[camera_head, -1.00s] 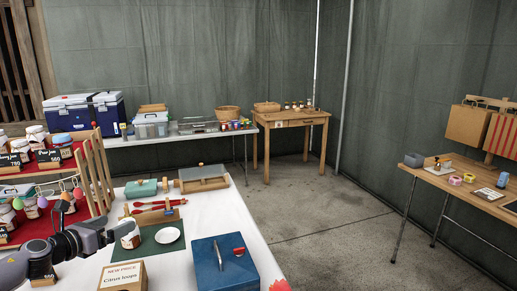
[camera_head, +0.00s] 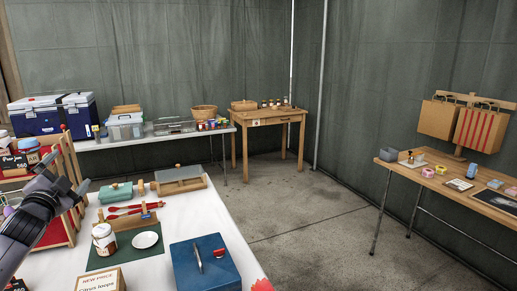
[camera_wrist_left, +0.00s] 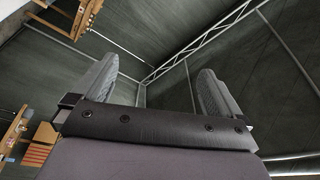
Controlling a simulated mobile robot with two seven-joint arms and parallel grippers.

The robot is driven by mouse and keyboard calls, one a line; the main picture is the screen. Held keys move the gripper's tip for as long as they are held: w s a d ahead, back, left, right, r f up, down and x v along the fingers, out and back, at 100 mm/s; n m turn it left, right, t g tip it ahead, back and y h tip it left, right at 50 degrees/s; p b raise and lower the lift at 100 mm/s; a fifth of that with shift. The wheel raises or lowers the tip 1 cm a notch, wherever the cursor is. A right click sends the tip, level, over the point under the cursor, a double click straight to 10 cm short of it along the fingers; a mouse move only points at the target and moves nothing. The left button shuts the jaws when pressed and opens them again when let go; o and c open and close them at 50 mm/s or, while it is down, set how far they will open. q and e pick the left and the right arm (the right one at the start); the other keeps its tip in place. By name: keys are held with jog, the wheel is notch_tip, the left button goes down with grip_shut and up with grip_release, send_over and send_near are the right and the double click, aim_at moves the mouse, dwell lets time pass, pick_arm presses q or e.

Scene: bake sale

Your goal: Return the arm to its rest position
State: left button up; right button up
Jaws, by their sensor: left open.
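My left arm comes in from the left edge in the head view, and its gripper (camera_head: 65,172) is raised at the left side of the white table (camera_head: 190,210). In the left wrist view the two fingers of the left gripper (camera_wrist_left: 155,95) are wide apart with nothing between them. Behind them are the tent walls and roof frame. My right gripper is not in view.
A wooden rack (camera_head: 72,165) with jars stands close to the arm. Open floor (camera_head: 300,215) lies to the right.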

pick_arm(q)
jog(key=s+d+f+n+g+h, duration=0.1)
jog(key=s+d+f+g+h, duration=0.15)
jog(key=d+f, duration=0.5)
jog(key=s+d+f+n+g+h, duration=0.15)
jog(key=s+d+f, duration=0.25)
jog(key=f, duration=0.6)
jog(key=s+d+f+n+g+h, duration=0.15)
jog(key=s+d+f, duration=0.3)
jog(key=f, duration=0.45)
jog(key=s+d+f+n+g+b, duration=0.1)
jog(key=s+d+f, duration=0.6)
jog(key=s, duration=0.4)
jog(key=s+d+f+n+g+h+b, duration=0.1)
jog(key=s+d+f+g, duration=0.1)
jog(key=s+d+f, duration=0.5)
jog(key=shift+s+d+n+b, duration=0.4)
jog(key=shift+s+d, duration=0.5)
jog(key=shift+s, duration=1.8)
jog(key=shift+f+h, duration=0.1)
jog(key=shift+h, duration=0.15)
